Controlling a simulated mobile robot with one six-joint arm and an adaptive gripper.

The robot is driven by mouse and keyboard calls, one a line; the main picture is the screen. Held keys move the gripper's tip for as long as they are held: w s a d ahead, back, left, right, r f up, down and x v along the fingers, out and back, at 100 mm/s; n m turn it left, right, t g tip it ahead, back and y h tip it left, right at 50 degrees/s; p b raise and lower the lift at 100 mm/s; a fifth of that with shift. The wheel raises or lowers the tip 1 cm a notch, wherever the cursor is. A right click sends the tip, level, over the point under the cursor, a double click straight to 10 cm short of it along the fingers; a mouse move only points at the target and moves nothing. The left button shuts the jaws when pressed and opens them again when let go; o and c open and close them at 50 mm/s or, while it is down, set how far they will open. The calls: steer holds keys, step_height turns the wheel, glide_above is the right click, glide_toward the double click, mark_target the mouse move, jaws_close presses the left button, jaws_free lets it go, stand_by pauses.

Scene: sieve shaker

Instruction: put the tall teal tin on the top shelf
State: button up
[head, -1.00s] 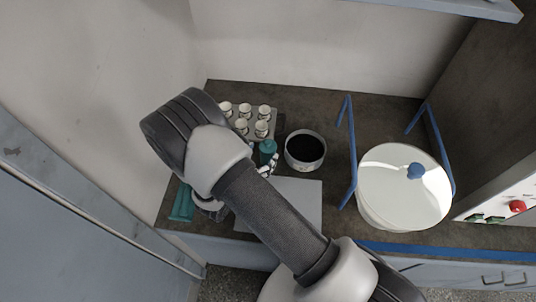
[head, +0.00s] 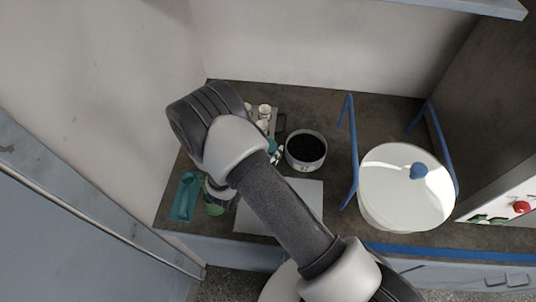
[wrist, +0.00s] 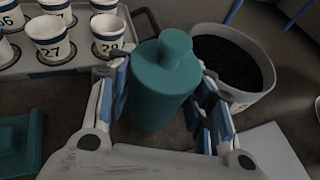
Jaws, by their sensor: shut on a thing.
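The tall teal tin (wrist: 163,88) stands between the two fingers of my gripper (wrist: 160,98) in the wrist view. It has a rounded shoulder and a narrower top. My gripper is shut on its sides. In the head view only a small part of the tin (head: 272,147) shows behind my arm, beside the gripper's fingers (head: 277,155). Whether its base touches the bench cannot be told. A shelf (head: 470,8) with a pale edge crosses the top right of the head view; its upper surface is mostly out of view.
A bowl of dark grains (head: 306,150) stands just right of the tin. A tray of numbered white cups (wrist: 85,62) is at the left behind it. A large white drum (head: 405,190) with blue rails stands right.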

jaws_close()
steer(key=shift+r, duration=0.1)
stand_by(0.4)
step_height(320, 180, up, 19)
steer(key=p, duration=0.5)
steer(key=s+d+m+g+h+b, duration=0.3)
steer(key=s+d, duration=0.1)
steer(key=d, duration=0.6)
steer(key=shift+s+d+m, duration=0.15)
steer(key=shift+s+m, duration=0.15)
steer(key=shift+s, duration=0.1)
